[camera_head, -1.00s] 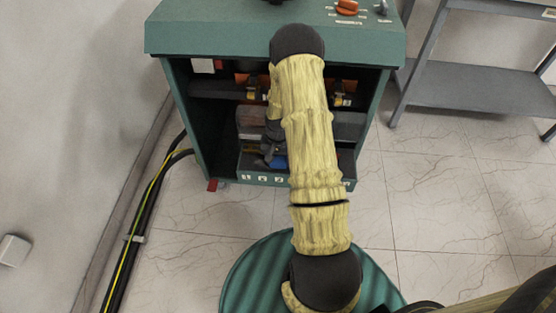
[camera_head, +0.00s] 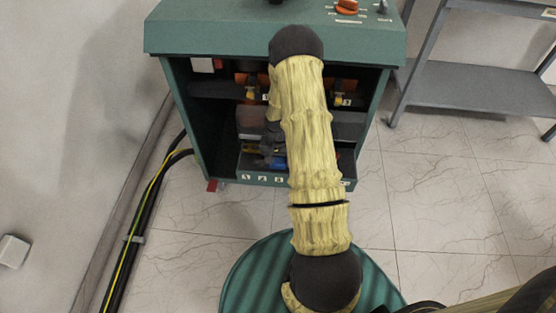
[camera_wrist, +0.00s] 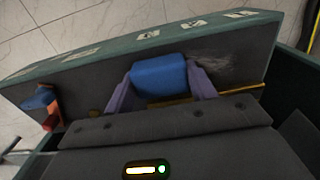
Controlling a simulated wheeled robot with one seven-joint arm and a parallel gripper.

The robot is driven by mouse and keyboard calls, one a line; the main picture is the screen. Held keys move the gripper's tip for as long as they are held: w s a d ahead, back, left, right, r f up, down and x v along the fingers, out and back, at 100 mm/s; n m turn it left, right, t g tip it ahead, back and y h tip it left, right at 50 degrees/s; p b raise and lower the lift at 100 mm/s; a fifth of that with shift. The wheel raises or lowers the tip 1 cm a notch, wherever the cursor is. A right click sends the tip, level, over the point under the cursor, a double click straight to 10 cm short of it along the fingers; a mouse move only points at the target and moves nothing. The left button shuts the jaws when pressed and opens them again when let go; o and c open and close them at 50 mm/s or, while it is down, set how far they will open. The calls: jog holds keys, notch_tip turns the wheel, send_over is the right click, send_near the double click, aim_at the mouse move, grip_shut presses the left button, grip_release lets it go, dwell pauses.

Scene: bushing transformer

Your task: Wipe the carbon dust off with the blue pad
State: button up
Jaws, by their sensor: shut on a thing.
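The blue pad (camera_wrist: 160,82) is held between the two fingers of my gripper (camera_wrist: 160,72) in the wrist view. It sits against the dark inner face of the cabinet's lower tray (camera_wrist: 95,85). A grey, streaky smear, which looks like the carbon dust (camera_wrist: 222,66), shows on that face just right of the pad. Whether the pad touches the face is hard to tell. In the head view the pad (camera_head: 270,162) shows small inside the green cabinet (camera_head: 190,130), low and left of my arm, which hides much of the interior.
Blue, orange and red items (camera_wrist: 42,103) lie at the tray's left end in the wrist view. Orange-and-black fittings (camera_head: 250,88) are on the upper level inside the cabinet. Cables (camera_head: 150,200) run along the floor at left. A grey shelf (camera_head: 480,90) stands at right.

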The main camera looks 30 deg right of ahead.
aim_at(248, 164)
jog(key=shift+w+a+r, duration=0.1)
jog(key=shift+w+a, duration=0.65)
jog(key=shift+a, duration=0.3)
jog(key=shift+a, duration=0.1)
jog(key=shift+w+a, duration=0.7)
jog(key=shift+a, duration=0.35)
jog(key=shift+a, duration=0.1)
jog(key=shift+w+a, duration=0.75)
jog(key=shift+a, duration=0.25)
jog(key=shift+w+a, duration=0.1)
jog(key=shift+w+a+f, duration=0.2)
jog(key=shift+w+a, duration=0.45)
jog(key=shift+a, duration=0.35)
